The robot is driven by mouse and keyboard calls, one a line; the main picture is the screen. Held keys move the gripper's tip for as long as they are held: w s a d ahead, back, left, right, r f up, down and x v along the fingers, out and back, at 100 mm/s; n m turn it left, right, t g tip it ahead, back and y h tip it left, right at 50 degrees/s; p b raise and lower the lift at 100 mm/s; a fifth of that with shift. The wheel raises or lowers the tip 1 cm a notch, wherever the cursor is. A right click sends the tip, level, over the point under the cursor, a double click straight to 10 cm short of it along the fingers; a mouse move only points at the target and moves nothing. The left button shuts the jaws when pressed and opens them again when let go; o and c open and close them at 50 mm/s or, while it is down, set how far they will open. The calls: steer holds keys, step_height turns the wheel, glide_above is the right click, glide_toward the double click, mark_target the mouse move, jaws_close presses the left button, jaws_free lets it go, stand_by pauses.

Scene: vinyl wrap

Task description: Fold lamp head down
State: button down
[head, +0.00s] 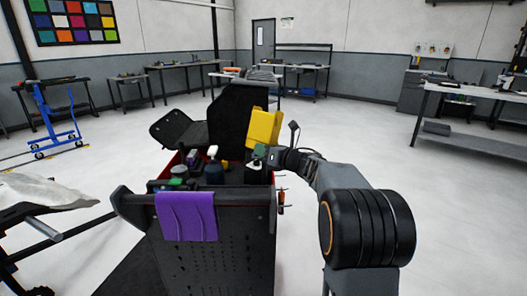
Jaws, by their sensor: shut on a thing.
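A yellow, block-shaped piece (263,128), which looks like the lamp head, stands tilted up at the right side of a dark tool cart (215,255). My gripper (262,153) reaches in from the right at the lower edge of this yellow piece and is shut on it. The fingertips are small and partly lost against the dark cart, so the exact grip point is hard to make out. The lamp's base and hinge cannot be made out.
Bottles (214,170) stand in the cart's top, with a raised black panel (232,118) behind. A purple cloth (187,215) hangs over its front edge. A pale covered item (40,190) is at left. Open floor lies to the right.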

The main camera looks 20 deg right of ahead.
steer(key=c, duration=1.2)
jaws_free()
steer(key=shift+r, duration=0.1)
steer(key=shift+d+p, duration=0.1)
steer(key=shift+p, duration=0.2)
